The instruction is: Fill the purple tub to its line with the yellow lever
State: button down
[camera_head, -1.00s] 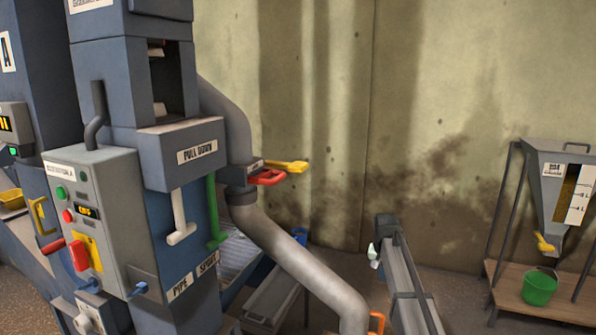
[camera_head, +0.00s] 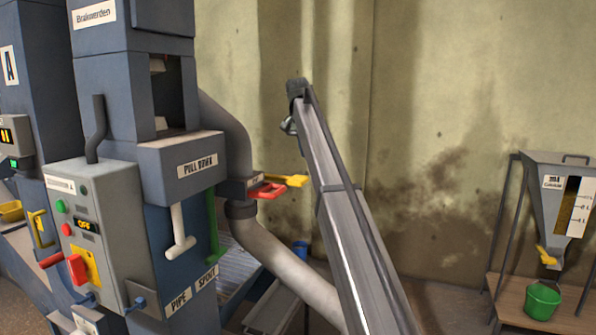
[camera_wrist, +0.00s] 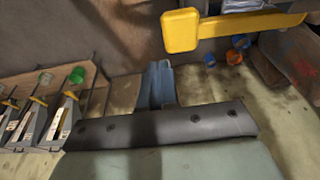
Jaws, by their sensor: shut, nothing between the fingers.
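A yellow lever (camera_head: 288,181) sticks out to the right from a collar on the grey pipe, above a red handle (camera_head: 262,191). A yellow bar, likely this lever, fills the top of the wrist view (camera_wrist: 225,28). A second yellow lever (camera_head: 547,257) hangs under the gauge hopper at the far right. My gripper (camera_head: 288,126) is at the raised upper end of my arm, shut and empty. It is above the pipe's yellow lever and apart from it in the picture. I see no tub that is clearly purple, and no fill line.
A green bucket (camera_head: 542,300) stands under the hopper (camera_head: 560,195) on a wooden stand. The blue elevator housing (camera_head: 180,160) with a white pull handle (camera_head: 179,232) and control box (camera_head: 100,220) fills the left. The wrist view shows small blue (camera_wrist: 210,58) and orange (camera_wrist: 233,57) containers.

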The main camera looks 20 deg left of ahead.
jog(key=s+a+r, duration=0.1)
jog(key=a+r, duration=0.2)
jog(key=r, duration=0.2)
jog(key=shift+r, duration=0.4)
jog(key=shift+s, duration=0.1)
send_near(299, 178)
jog(key=x, duration=0.5)
jog(key=shift+w, duration=0.3)
jog(key=shift+f, duration=0.7)
